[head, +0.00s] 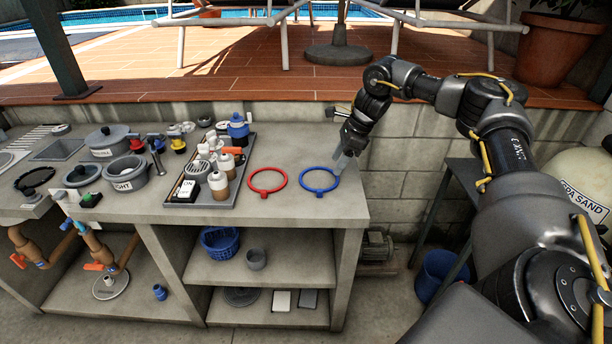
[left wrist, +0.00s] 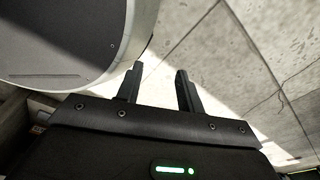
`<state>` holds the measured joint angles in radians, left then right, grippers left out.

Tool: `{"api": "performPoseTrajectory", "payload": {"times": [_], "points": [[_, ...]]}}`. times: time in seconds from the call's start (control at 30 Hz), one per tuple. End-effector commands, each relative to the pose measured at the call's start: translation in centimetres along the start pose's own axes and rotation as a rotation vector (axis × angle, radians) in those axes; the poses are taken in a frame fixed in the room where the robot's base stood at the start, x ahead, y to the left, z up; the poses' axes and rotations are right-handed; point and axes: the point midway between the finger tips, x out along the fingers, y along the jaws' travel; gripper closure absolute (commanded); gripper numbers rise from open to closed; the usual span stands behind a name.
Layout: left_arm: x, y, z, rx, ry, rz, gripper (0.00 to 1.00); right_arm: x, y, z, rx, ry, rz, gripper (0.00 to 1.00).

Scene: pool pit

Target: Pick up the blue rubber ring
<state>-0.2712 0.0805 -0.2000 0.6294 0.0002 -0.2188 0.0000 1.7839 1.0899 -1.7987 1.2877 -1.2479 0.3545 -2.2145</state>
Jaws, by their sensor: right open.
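The blue rubber ring (head: 319,191) lies flat near the right end of the grey counter in the head view. My right gripper (head: 340,163) comes in from the right with its fingers pointing down, open and empty. Its fingertips are at or just above the ring's right rim. I cannot tell whether they touch it. My left gripper (left wrist: 158,82) shows only in the left wrist view. Its two fingers stand apart with nothing between them.
A red ring (head: 267,191) lies just left of the blue one. A dark tray (head: 190,204) with bottles stands further left. The counter (head: 300,211) is bare around the rings, and its right edge is close by. A raised block wall runs behind.

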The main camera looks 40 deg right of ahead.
Motion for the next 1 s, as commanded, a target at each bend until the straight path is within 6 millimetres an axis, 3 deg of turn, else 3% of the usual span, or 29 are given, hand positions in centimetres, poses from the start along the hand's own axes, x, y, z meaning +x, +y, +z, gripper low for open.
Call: {"api": "performPoseTrajectory", "payload": {"times": [0.17, 0.37, 0.5, 0.77, 1.0], "points": [[-0.3, 0.4, 2.3, 0.000, -0.030, 0.005, 0.62, 1.0, -0.1, 0.9, -0.013, 0.003, 0.008, 0.43], [-1.0, 0.8, 4.6, 0.000, -0.064, 0.010, 0.62, 4.4, 0.0, 1.6, -0.021, 0.004, 0.011, 0.43], [-1.1, 0.8, 4.3, 0.000, -0.060, 0.009, 0.62, 5.8, 0.0, 1.5, -0.019, 0.003, 0.009, 0.43], [-1.2, 0.4, 1.6, 0.000, -0.022, 0.005, 0.62, 6.6, 0.1, 1.4, -0.017, 0.004, 0.009, 0.43], [-2.6, 0.5, 2.1, 0.000, -0.031, 0.006, 0.62, 10.0, 0.7, 1.5, -0.016, 0.004, 0.009, 0.43]]}}
